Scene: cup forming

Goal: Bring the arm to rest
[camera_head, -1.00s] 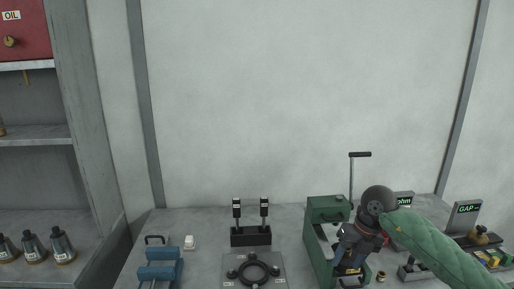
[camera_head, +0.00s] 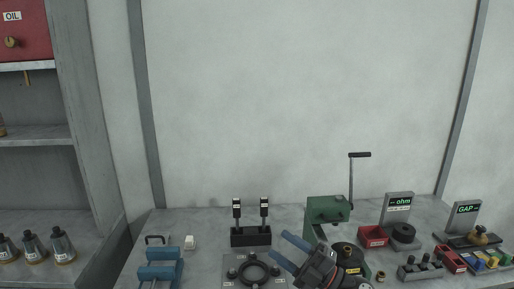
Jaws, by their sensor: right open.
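My right gripper (camera_head: 288,251) is low in the picture, just right of the dark ring on the grey plate (camera_head: 240,266). Its two blue-grey fingers point up and left and are spread apart with nothing between them. The wrist behind it hides part of the green press (camera_head: 327,209), which stands to its upper right with its lever raised. My left gripper does not show.
A black stand with two upright tools (camera_head: 250,237) is behind the plate. Blue blocks (camera_head: 160,271) are at the left. Red trays (camera_head: 374,236), an ohm display (camera_head: 398,202) and a GAP display (camera_head: 464,215) are at the right. Metal cups (camera_head: 62,245) stand on the left shelf.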

